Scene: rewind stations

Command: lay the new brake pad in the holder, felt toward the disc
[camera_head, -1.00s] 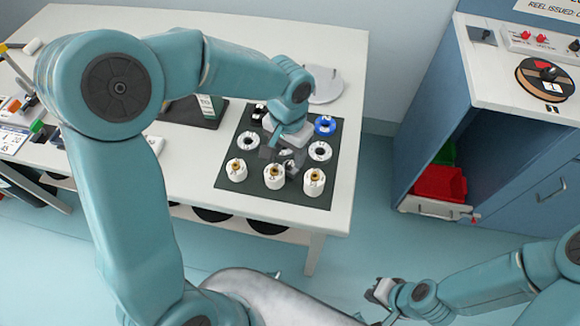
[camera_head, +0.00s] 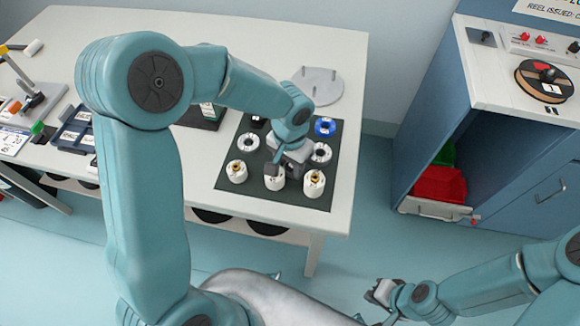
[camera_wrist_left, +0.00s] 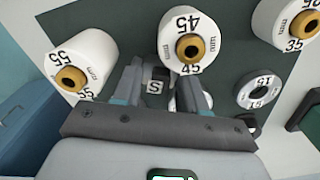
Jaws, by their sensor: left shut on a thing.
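My left gripper (camera_head: 274,168) hangs low over the dark mat (camera_head: 228,196), beside the middle white cylinder (camera_head: 275,183). In the left wrist view its fingers (camera_wrist_left: 158,85) are closed on a small dark piece (camera_wrist_left: 148,98) with a white tag. I cannot tell from its look whether this is the new brake pad; its felt face does not show. The 45 cylinder (camera_wrist_left: 181,20) stands just beyond the fingertips. I cannot make out a pad holder. My right gripper (camera_head: 383,292) is at the lower right, far from the mat; its jaws are too small to read.
On the mat stand more white cylinders (camera_head: 315,184), white rings (camera_head: 320,153) and a blue ring (camera_head: 325,126). A flat grey disc (camera_head: 318,86) lies behind the mat.

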